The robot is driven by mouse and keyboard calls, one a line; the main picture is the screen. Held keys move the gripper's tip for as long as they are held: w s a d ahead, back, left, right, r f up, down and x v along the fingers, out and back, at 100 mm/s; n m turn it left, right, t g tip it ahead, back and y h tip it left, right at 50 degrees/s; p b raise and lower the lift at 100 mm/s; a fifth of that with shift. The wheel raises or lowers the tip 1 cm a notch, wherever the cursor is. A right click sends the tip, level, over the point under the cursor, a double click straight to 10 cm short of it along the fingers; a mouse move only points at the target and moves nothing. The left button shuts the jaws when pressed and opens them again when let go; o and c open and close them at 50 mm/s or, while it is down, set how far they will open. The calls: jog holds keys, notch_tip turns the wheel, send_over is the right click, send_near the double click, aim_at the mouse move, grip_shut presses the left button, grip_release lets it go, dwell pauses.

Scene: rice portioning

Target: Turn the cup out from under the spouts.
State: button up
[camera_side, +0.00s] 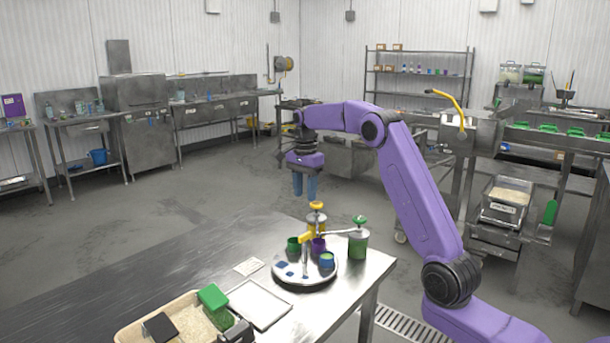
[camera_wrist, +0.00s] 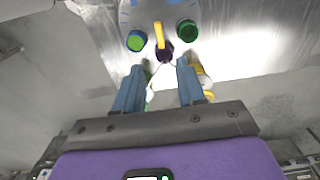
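A round grey turntable (camera_side: 300,279) with blue marks stands on the metal table. A purple cup (camera_side: 318,245) sits under the spout ends of the yellow pump (camera_side: 316,217) and the green pump bottle (camera_side: 357,241). A green cup (camera_side: 293,244) and a blue cup with green inside (camera_side: 327,261) also stand on the turntable. In the wrist view the purple cup (camera_wrist: 165,52) lies just ahead of the fingertips, partly covered by the yellow spout (camera_wrist: 159,35). My gripper (camera_side: 305,193) is open and empty, pointing down above and behind the pumps; its blue fingers (camera_wrist: 161,66) are apart.
A bin (camera_side: 128,336) of grain, with a green and a dark block at it, and a white tray (camera_side: 260,303) stand at the table's front. A small pale card (camera_side: 248,267) lies left of the turntable. The table's left side is clear.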

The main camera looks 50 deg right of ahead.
jog(key=shift+r, duration=2.25)
jog(key=s+a+f+n, duration=0.1)
jog(key=s+a+n, duration=0.65)
jog(key=a, duration=0.35)
jog(key=s+a+f+n, duration=0.1)
jog(key=s+a+n, duration=0.65)
jog(key=a, duration=0.45)
jog(key=s+f+n, duration=0.4)
jog(key=s+n, duration=0.3)
jog(key=s, duration=0.6)
jog(key=s+f+n, duration=0.4)
jog(key=s+n, duration=0.4)
jog(key=s, duration=0.4)
jog(key=shift+s+d+n, duration=0.3)
jog(key=shift+s+d, duration=0.05)
